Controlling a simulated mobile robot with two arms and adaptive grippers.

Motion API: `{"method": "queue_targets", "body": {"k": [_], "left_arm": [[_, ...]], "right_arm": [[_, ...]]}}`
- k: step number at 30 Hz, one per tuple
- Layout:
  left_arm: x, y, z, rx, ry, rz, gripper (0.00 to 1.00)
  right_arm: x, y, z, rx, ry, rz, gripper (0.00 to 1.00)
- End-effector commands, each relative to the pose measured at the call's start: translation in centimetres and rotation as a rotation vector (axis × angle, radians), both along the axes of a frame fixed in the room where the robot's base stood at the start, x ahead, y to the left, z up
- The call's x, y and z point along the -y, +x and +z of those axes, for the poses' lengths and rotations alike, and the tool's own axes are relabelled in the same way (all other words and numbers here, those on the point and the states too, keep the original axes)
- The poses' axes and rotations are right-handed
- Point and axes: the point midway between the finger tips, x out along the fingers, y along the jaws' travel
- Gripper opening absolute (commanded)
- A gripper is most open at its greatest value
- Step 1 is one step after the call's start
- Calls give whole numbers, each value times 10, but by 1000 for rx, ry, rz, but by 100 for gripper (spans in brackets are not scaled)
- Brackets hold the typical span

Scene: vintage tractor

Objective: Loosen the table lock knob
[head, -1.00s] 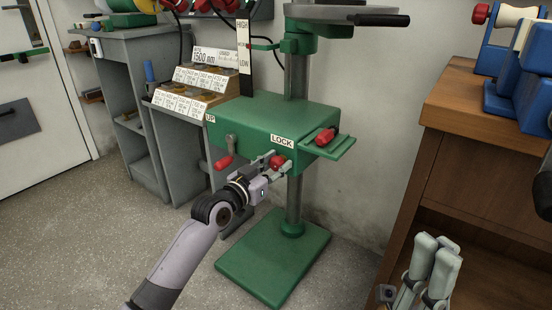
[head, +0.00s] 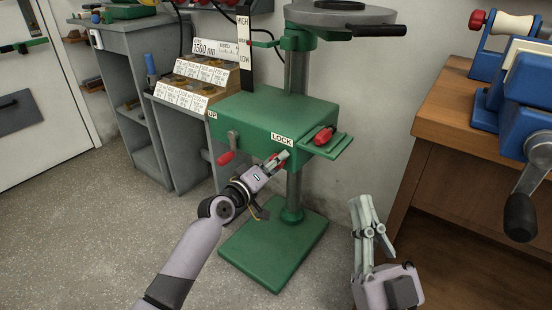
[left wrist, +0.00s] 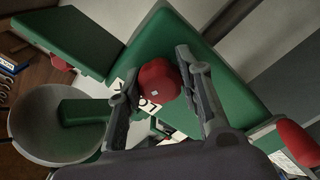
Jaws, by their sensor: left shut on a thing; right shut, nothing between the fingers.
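The red table lock knob (head: 274,160) sits on the front of the green drill press table (head: 255,113), just under the LOCK label (head: 282,141). My left gripper (head: 277,160) is shut on the knob. In the left wrist view the knob (left wrist: 159,81) shows as a red rounded shape between the two fingers of the left gripper (left wrist: 160,92). The fingers partly hide the knob in the head view. My right gripper (head: 361,204) is shut and empty, pointing up to the right of the press.
A red crank handle (head: 226,157) is on the table's left, near the UP label. A red-handled part (head: 324,135) sits on the green side ledge. A wooden bench (head: 470,130) with a blue vise (head: 525,100) stands at right. The press's green base (head: 272,250) is on the floor.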

Motion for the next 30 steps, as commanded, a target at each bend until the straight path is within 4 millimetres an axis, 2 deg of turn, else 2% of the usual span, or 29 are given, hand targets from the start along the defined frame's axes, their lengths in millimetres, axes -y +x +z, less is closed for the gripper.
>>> {"method": "queue_targets", "body": {"k": [6,16,22,30], "left_arm": [[0,1,3,-110,-155,2,5],[-1,1,3,-226,-319,2,5],[-1,1,3,-260,-366,2,5],[-1,1,3,-271,-383,2,5]], "right_arm": [[-1,17,-25,-173,-50,-10,0],[1,29,-59,-360,-101,-21,0],[2,31,-70,-416,-116,-24,0],[2,32,-74,-436,-121,-25,0]]}}
